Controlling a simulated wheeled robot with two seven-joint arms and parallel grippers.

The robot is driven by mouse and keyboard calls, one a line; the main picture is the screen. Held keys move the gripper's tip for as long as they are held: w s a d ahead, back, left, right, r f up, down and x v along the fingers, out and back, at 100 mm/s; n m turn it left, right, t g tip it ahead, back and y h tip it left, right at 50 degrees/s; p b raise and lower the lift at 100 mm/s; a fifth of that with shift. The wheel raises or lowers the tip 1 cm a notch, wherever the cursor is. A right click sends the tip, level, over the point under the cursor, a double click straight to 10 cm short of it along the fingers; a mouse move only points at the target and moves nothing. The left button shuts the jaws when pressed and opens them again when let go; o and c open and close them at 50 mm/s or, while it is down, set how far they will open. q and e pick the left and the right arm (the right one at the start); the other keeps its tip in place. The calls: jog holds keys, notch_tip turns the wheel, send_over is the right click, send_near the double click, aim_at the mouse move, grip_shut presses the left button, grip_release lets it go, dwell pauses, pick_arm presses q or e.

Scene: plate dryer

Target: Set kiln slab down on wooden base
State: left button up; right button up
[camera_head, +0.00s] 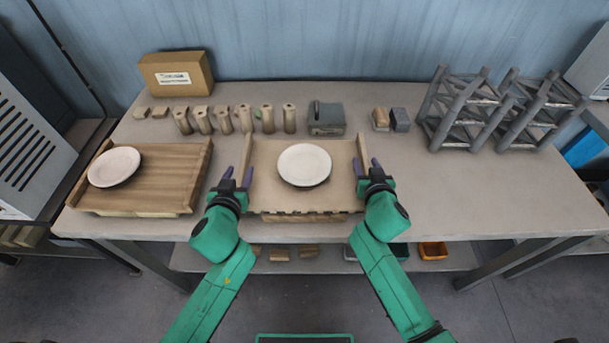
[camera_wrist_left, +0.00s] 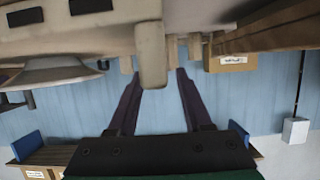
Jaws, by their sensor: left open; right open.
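A pale beige slab (camera_head: 265,190), which I take as the kiln slab, lies at the front middle of the table with a white plate (camera_head: 304,165) on it. Raised strips run along its left (camera_head: 246,153) and right (camera_head: 362,150) sides. A brown wooden edge (camera_head: 300,217) shows under its front, perhaps the wooden base; the rest is hidden. My left gripper (camera_head: 237,177) is open at the left strip. In the left wrist view the strip's end (camera_wrist_left: 151,60) shows between the parted fingers (camera_wrist_left: 158,90). My right gripper (camera_head: 368,168) is open at the right strip.
A brown wooden tray-like board (camera_head: 165,180) with a white plate (camera_head: 114,167) stands to the left. Several wooden cylinders (camera_head: 225,120), a grey block (camera_head: 326,117) and a cardboard box (camera_head: 177,74) are behind. Grey racks (camera_head: 465,110) stand at back right. The table's right front is clear.

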pick_arm(q)
jog(key=v, duration=0.7)
jog(key=shift+s+r, duration=0.1)
jog(key=shift+s, duration=0.15)
pick_arm(e)
jog(key=shift+s+r, duration=0.1)
jog(key=shift+s, duration=0.05)
pick_arm(q)
jog(key=shift+s+r, duration=0.1)
pick_arm(e)
jog(key=v, duration=1.1)
jog(key=shift+s, duration=0.25)
jog(key=shift+s+r, duration=0.2)
jog(key=shift+s, duration=0.1)
jog(key=shift+f, duration=0.25)
pick_arm(q)
jog(key=v, duration=0.8)
